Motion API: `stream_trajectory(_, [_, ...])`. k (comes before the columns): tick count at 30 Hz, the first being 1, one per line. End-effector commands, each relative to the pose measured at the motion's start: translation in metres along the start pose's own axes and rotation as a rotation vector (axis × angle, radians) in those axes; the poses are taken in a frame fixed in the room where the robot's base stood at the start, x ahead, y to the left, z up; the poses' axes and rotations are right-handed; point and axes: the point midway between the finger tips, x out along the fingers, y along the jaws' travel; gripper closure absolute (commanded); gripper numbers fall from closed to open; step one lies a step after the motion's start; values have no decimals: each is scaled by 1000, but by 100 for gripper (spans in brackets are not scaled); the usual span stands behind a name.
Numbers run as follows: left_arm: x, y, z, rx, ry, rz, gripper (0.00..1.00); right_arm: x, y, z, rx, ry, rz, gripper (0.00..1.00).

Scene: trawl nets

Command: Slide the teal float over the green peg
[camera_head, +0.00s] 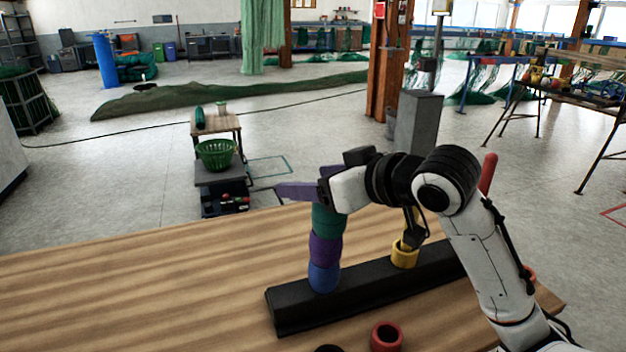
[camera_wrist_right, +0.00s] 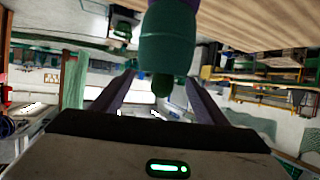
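The teal float (camera_head: 328,218) sits at the top of a stack, above a purple float (camera_head: 325,249) and a blue float (camera_head: 324,277) on the black base bar (camera_head: 300,303). In the right wrist view the teal float (camera_wrist_right: 167,40) is around the green peg, whose rounded tip (camera_wrist_right: 161,86) sticks out beyond it. My right gripper (camera_wrist_right: 160,97) is open, its purple fingers apart on both sides of the tip. In the head view my right gripper (camera_head: 298,190) is at the top of the stack and hides the tip. My left gripper is not in view.
A yellow float (camera_head: 404,255) sits on the bar behind my right arm. A red peg (camera_head: 488,173) rises to the right. A red float (camera_head: 387,337) lies on the wooden table (camera_head: 150,290), with a dark ring (camera_head: 328,348) at the front edge. The table's left side is clear.

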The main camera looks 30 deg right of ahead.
Motion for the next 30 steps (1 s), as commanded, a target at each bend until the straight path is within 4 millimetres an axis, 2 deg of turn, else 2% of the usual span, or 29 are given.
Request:
stream_trajectory(8, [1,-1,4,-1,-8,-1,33,-7,0,0,0,0,0,33])
stream_trajectory(16, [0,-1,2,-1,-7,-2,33,-51,0,0,-3,1,2,33])
stream_trajectory(21, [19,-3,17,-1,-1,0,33,-55,-1,3,-1,7,-5,33])
stream_trajectory(30, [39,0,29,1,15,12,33,-74,0,4,-2,7,2,33])
